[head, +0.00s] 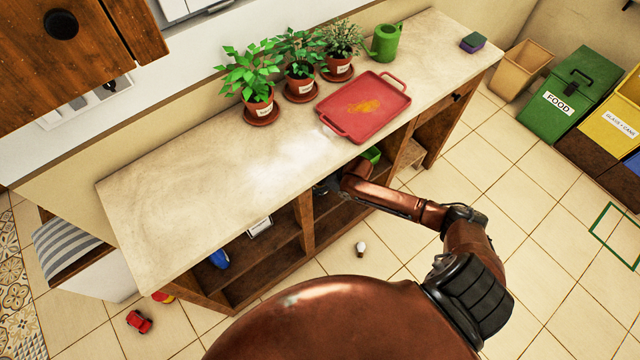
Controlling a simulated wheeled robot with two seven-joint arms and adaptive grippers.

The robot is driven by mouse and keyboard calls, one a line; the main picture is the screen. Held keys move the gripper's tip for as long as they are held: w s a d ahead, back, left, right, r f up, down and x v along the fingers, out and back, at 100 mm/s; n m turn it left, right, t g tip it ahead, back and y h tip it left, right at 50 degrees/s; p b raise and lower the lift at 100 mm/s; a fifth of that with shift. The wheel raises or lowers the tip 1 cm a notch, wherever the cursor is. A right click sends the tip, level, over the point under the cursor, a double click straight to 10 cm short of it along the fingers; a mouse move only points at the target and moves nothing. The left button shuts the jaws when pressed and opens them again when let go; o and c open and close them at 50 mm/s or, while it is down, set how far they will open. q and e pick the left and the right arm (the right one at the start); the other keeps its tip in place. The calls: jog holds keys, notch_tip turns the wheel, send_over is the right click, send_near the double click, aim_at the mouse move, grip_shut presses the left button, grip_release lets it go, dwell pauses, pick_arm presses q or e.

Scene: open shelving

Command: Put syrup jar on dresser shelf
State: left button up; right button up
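The dresser (180,200) has a pale stone top and open wooden shelves (275,258) below it. My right arm reaches from the right into the dresser's open front. The dark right gripper (326,186) is partly visible beside the upright divider, under the top's front edge. Its fingertips are hidden, so I cannot tell its state or whether it holds anything. I cannot make out a syrup jar in this view. My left gripper is not in view.
A red tray (340,123) with an orange stain, several potted plants, a green watering can (385,42) and a sponge (473,41) are on top. A small white object (360,248) and a red toy car (139,321) lie on the floor. A blue object (219,259) is on the left shelf.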

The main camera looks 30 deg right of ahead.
jog(key=o, duration=1.6)
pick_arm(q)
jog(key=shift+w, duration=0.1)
pick_arm(e)
jog(key=shift+s+d+r, duration=0.1)
jog(key=shift+r, duration=0.25)
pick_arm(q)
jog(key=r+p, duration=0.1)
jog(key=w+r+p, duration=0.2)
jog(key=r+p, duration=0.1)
pick_arm(e)
jog(key=v, duration=1.1)
jog(key=shift+s+r, duration=0.1)
jog(key=shift+s, duration=0.05)
